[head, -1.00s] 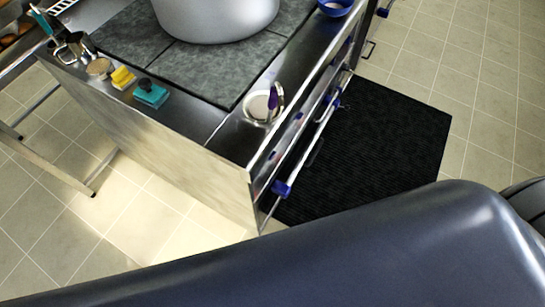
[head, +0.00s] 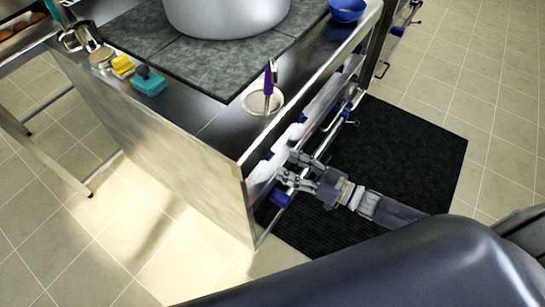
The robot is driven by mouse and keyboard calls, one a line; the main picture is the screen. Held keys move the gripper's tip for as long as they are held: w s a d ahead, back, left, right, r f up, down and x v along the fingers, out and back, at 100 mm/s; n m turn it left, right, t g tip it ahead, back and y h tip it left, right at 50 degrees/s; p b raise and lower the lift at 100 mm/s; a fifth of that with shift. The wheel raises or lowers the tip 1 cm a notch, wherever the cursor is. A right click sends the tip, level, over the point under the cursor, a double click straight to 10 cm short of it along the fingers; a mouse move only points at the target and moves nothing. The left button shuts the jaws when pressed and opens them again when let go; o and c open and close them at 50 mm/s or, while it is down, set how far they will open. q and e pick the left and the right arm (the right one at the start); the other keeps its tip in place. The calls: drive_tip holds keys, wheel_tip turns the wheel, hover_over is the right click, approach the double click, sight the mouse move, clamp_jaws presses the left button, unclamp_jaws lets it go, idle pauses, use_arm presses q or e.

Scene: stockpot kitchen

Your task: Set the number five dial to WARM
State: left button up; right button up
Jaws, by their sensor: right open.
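The steel stove's front panel (head: 325,105) runs along its right side and carries pale plates, one of them (head: 262,172) near the front corner. The dials on it are too small and steeply seen to read, and I cannot tell which is number five or where it points. My right gripper (head: 287,166) is open and empty, its fingers toward the panel near the front corner, above the rail. I cannot tell whether it touches a dial. My left gripper is out of view.
A rail with blue end brackets (head: 279,197) runs below the panel. A grey pot (head: 225,18), a purple-handled utensil (head: 268,80) on a round dish (head: 256,104), a yellow sponge (head: 122,66) and a teal block (head: 149,83) stand on top. A black mat (head: 410,140) covers the floor alongside.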

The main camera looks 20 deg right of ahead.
sight(272, 157)
drive_tip(key=x, duration=0.6)
drive_tip(key=shift+c, duration=0.5)
drive_tip(key=c, duration=1)
